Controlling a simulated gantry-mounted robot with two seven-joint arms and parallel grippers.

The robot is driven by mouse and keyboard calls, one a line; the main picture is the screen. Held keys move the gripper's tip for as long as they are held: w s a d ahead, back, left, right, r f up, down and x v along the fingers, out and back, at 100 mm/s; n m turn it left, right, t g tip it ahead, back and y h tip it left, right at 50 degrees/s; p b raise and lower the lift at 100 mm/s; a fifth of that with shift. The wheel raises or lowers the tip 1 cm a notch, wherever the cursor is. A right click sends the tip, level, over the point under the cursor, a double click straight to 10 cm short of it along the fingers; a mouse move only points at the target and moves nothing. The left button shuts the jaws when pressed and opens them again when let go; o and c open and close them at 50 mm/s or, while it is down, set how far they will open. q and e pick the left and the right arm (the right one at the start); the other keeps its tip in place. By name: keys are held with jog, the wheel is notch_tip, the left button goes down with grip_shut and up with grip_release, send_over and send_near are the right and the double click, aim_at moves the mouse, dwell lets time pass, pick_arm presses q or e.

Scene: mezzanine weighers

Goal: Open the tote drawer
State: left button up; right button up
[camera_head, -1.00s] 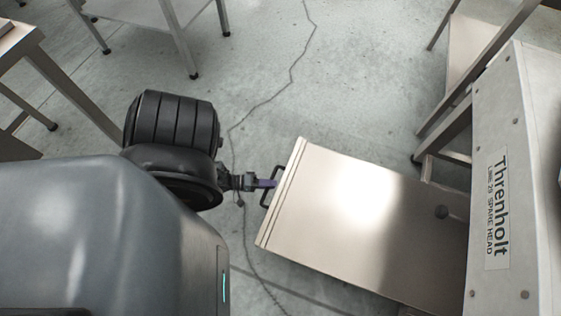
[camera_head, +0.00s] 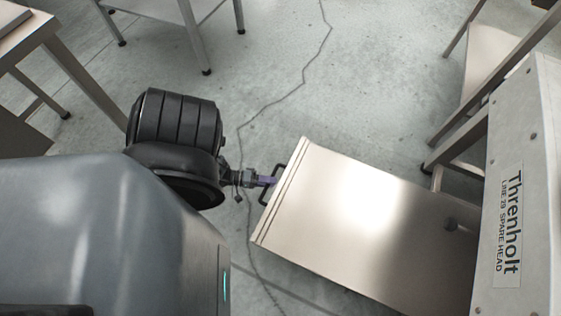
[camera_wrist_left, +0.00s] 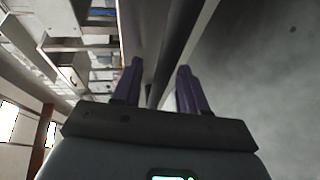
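The tote drawer (camera_head: 340,215) is a pale steel box sticking out to the left from the grey Threnholt housing side. Its dark bracket handle (camera_head: 264,190) is on its left end. My left gripper (camera_head: 268,181) reaches the handle from the left, with its purple fingers at the bar. In the left wrist view the two purple fingers (camera_wrist_left: 160,88) stand a little apart, on either side of a dark bar. The contact is small and dark, but the gripper appears shut on the handle. My right gripper is not in view.
The Threnholt housing (camera_head: 535,130) stands at the right, with steel framing (camera_head: 490,90) behind it. A steel table (camera_head: 185,15) is at the top left and another (camera_head: 40,35) at the left edge. The cracked concrete floor (camera_head: 350,90) beyond the drawer is clear.

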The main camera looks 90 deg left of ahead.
pick_arm(q)
jog(key=s+a+r, duration=0.1)
jog(key=s+r, duration=0.1)
jog(key=s, duration=0.8)
jog(key=shift+s, duration=0.3)
